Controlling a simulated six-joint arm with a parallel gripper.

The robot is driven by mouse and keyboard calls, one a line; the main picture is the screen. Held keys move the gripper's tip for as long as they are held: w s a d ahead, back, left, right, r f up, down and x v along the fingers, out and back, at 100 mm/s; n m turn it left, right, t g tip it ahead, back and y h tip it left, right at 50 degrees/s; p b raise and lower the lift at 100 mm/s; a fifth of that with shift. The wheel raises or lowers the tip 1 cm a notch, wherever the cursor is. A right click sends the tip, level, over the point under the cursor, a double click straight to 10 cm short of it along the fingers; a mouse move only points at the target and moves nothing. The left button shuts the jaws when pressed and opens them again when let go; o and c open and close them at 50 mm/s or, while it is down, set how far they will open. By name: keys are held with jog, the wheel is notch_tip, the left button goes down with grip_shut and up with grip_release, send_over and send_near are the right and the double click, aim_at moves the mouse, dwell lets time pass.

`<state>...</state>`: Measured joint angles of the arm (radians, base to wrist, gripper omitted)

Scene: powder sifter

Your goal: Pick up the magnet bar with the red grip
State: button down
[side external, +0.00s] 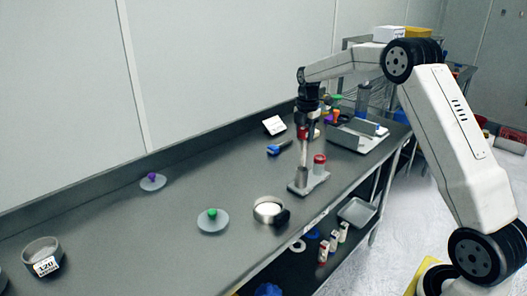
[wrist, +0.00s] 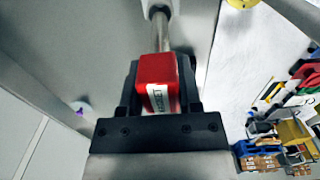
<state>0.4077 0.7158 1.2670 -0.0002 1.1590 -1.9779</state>
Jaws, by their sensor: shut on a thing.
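The magnet bar is a metal rod with a red grip. In the wrist view the red grip (wrist: 157,70), with a white label, sits between the two fingers of my gripper (wrist: 158,98), which is shut on it. The metal rod (wrist: 161,32) runs away from the grip towards a metal holder at the top edge. In the side view my gripper (side external: 303,126) is above the bench with the rod (side external: 303,154) hanging upright below it. The rod's lower end meets the metal stand (side external: 314,183); I cannot tell whether it is still inside the holder.
A red-capped piece (side external: 320,164) stands on the same base, close right of the rod. A sieve pan with white powder (side external: 268,208), a green-knobbed lid (side external: 212,220) and a blue-handled tool (side external: 279,147) lie nearby.

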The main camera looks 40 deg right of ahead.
jog(key=shift+r, duration=1.15)
dwell(0.4)
jog(key=a+f, duration=0.2)
jog(key=a, duration=0.6)
jog(key=s+a+f, duration=0.1)
jog(key=a+f, duration=0.1)
jog(key=a, duration=0.7)
jog(key=shift+f, duration=0.15)
notch_tip(320, 180, down, 6)
dwell(0.6)
jog(key=shift+f, duration=0.1)
jog(key=shift+s, duration=0.2)
dwell(0.4)
